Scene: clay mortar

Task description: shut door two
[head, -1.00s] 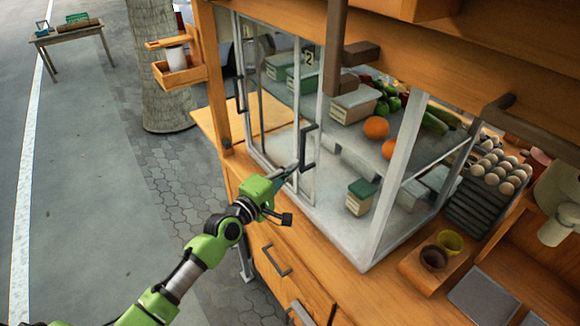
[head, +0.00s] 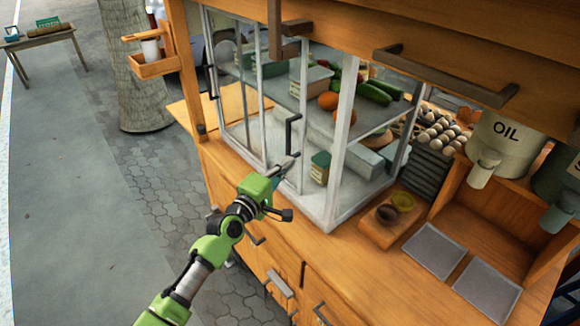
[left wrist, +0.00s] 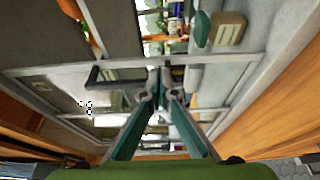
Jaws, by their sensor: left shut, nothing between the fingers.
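The glass display case (head: 335,170) stands on the wooden cart counter. Its front has framed glass doors. One door's dark handle (head: 292,135) is on the upright frame near the middle. Another dark handle (head: 212,80) is on the far-left door. I cannot read a number on either door now. My left gripper (head: 288,165) is shut and empty, low at the case front, just below the middle handle. In the left wrist view the closed fingertips (left wrist: 162,78) are close to a door frame bar (left wrist: 215,60), beside the handle (left wrist: 100,75). I cannot tell whether they touch. My right gripper is out of view.
Inside the case are oranges (head: 328,101), vegetables and a green-lidded box (head: 320,167). Wooden drawers with handles lie below the counter edge. Two small bowls (head: 395,207), stacked eggs (head: 440,130) and an oil container (head: 505,135) are to the right. Overhead dark handles (head: 445,75) jut out.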

